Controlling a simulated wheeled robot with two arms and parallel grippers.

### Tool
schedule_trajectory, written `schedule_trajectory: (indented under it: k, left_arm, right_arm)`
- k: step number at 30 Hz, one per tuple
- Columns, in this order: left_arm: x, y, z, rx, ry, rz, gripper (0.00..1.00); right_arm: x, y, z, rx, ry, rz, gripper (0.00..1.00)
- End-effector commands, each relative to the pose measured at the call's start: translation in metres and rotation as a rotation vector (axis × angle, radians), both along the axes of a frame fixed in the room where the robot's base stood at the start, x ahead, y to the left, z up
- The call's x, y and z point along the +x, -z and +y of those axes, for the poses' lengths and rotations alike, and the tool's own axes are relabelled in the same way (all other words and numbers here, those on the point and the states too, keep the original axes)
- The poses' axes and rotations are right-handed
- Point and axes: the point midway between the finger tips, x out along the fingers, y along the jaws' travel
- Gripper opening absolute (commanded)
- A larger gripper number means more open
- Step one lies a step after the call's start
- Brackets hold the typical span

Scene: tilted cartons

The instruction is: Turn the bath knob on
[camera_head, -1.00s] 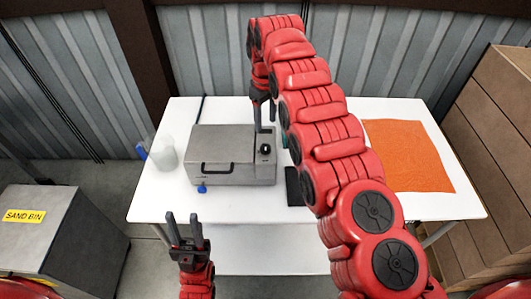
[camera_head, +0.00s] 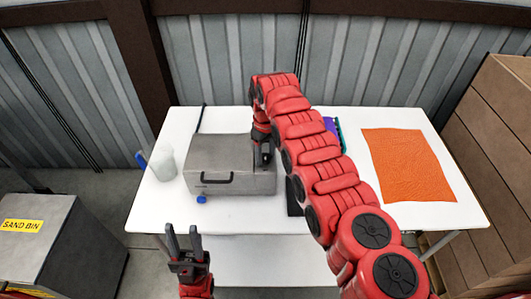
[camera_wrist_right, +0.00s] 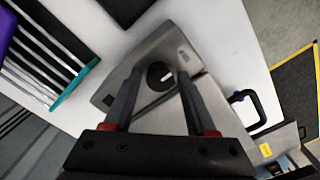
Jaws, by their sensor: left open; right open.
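The bath is a grey metal box (camera_head: 228,160) with a lid and a black front handle, standing on the white table. Its round black knob (camera_wrist_right: 160,76), with a pale mark, is on the bath's side panel in the right wrist view; my right gripper hides it in the head view. My right gripper (camera_head: 263,160) is open over this panel. In the right wrist view its two fingers (camera_wrist_right: 156,80) are on either side of the knob; contact cannot be told. My left gripper (camera_head: 183,236) is open and empty in front of the table's front edge.
A clear beaker (camera_head: 163,165) and a blue item (camera_head: 141,159) stand left of the bath. A purple and teal rack (camera_wrist_right: 70,85) is behind my right arm. An orange mat (camera_head: 407,165) lies at right. A sand bin (camera_head: 60,245) and cartons (camera_head: 490,150) flank the table.

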Motion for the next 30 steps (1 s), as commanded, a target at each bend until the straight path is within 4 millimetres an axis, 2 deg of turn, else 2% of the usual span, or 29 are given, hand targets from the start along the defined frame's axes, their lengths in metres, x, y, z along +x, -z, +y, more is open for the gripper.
schedule_trajectory:
  k: [1, 9, 11, 20, 30]
  left_arm:
    - [0.0, 0.0, 0.0, 0.0, 0.0, 0.0, 0.42]
    - [0.0, 0.0, 0.0, 0.0, 0.0, 0.0, 0.42]
    - [0.0, 0.0, 0.0, 0.0, 0.0, 0.0, 0.42]
    - [0.0, 0.005, 0.0, 0.0, 0.0, 0.0, 0.42]
    - [0.0, 0.037, 0.0, 0.0, 0.0, 0.0, 0.42]
  right_arm:
    - [0.0, 0.0, 0.0, 0.0, 0.0, 0.0, 0.57]
    - [0.0, 0.0, 0.0, 0.001, -0.001, -0.001, 0.08]
    - [0.0, 0.0, 0.0, 0.001, -0.001, -0.001, 0.0]
    - [0.001, 0.001, 0.001, 0.002, 0.022, -0.004, 0.0]
    - [0.002, 0.005, 0.001, 0.002, 0.215, -0.007, 0.0]
